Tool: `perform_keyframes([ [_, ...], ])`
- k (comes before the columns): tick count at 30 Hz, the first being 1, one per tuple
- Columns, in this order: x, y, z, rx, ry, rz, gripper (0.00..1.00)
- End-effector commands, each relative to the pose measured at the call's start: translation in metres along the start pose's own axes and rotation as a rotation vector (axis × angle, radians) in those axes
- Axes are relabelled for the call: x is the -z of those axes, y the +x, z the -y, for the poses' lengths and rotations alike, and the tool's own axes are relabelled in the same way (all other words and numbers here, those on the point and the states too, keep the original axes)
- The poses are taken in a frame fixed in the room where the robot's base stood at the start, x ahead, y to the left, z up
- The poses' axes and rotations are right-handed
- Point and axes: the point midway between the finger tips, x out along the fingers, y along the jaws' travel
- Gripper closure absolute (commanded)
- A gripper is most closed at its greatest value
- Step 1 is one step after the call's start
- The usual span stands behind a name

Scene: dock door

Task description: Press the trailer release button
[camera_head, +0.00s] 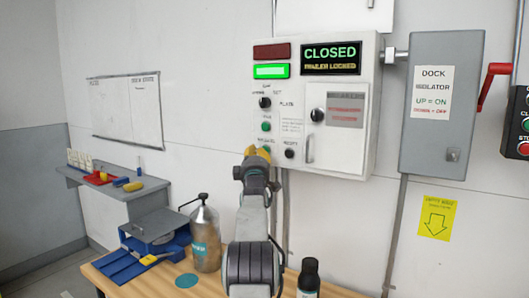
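The control box (365,120) on the wall has a lit display reading CLOSED and TRAILER LOCKED (330,58). The small labels are too blurred to tell surely which is the trailer release.
A grey isolator box (437,110) with a red lever (492,85) hangs at the right. A grey shelf (90,183) is at the left.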

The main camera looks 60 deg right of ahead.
Motion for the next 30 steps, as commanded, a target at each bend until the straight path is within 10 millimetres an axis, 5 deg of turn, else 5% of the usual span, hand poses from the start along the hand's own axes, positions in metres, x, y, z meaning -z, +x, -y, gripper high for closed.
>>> perform_keyframes([
  [30,-0.0051,0.0079,0.0,-0.002,0.0,0.005,1.0],
])
